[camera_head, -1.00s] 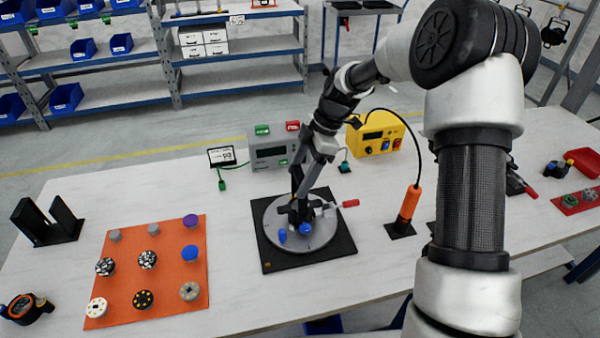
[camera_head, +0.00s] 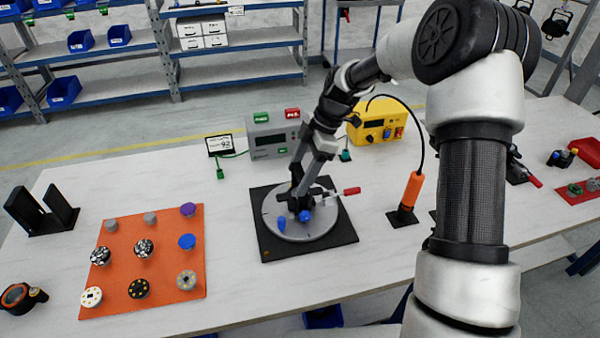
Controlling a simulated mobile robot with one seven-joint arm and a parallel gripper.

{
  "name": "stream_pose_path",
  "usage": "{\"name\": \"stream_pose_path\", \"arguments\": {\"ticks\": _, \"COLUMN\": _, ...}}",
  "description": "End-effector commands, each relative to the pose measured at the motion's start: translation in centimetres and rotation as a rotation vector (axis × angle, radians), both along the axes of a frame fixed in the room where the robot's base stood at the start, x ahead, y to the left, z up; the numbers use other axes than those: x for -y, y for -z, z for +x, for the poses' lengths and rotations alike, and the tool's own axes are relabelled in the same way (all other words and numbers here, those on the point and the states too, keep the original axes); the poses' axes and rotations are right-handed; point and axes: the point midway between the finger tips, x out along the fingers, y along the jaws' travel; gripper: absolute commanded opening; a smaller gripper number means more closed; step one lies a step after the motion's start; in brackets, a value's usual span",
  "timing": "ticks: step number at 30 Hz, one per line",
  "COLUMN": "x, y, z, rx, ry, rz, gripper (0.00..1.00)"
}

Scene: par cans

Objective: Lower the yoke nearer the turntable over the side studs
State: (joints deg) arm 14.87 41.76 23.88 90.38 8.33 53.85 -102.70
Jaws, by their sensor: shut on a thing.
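The turntable (camera_head: 328,224) is a round grey disc on a black square base, with a red-tipped handle at its right. My gripper (camera_head: 299,194) points down over the disc and is shut on a small dark piece, apparently the yoke. The jaws and arm hide most of it. Two blue knobs show below the jaws, one (camera_head: 282,224) at left and one (camera_head: 305,216) at right. I cannot make out the side studs or whether the yoke touches them. A black and orange can (camera_head: 20,297) lies at the far left edge of the table.
An orange mat (camera_head: 165,300) with several round knobs lies left of the turntable. A grey box (camera_head: 272,136), a yellow box (camera_head: 377,126) and a small display (camera_head: 221,145) stand behind. An orange-handled tool (camera_head: 411,190) stands at right.

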Motion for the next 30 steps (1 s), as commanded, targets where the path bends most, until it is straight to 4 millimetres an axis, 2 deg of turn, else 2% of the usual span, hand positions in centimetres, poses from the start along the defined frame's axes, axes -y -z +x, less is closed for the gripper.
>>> {"name": "stream_pose_path", "arguments": {"ticks": 23, "x": 0.03, "y": 0.28, "z": 0.03, "rx": 0.001, "ry": -0.001, "rz": -0.001, "gripper": 0.40}}
{"name": "stream_pose_path", "arguments": {"ticks": 24, "x": 0.02, "y": 0.29, "z": 0.03, "rx": 0.001, "ry": -0.001, "rz": -0.001, "gripper": 0.66}}
{"name": "stream_pose_path", "arguments": {"ticks": 25, "x": 0.03, "y": 0.30, "z": 0.03, "rx": 0.001, "ry": -0.001, "rz": -0.001, "gripper": 0.70}}
{"name": "stream_pose_path", "arguments": {"ticks": 30, "x": 0.05, "y": 0.30, "z": 0.02, "rx": 0.001, "ry": -0.001, "rz": -0.001, "gripper": 0.70}}
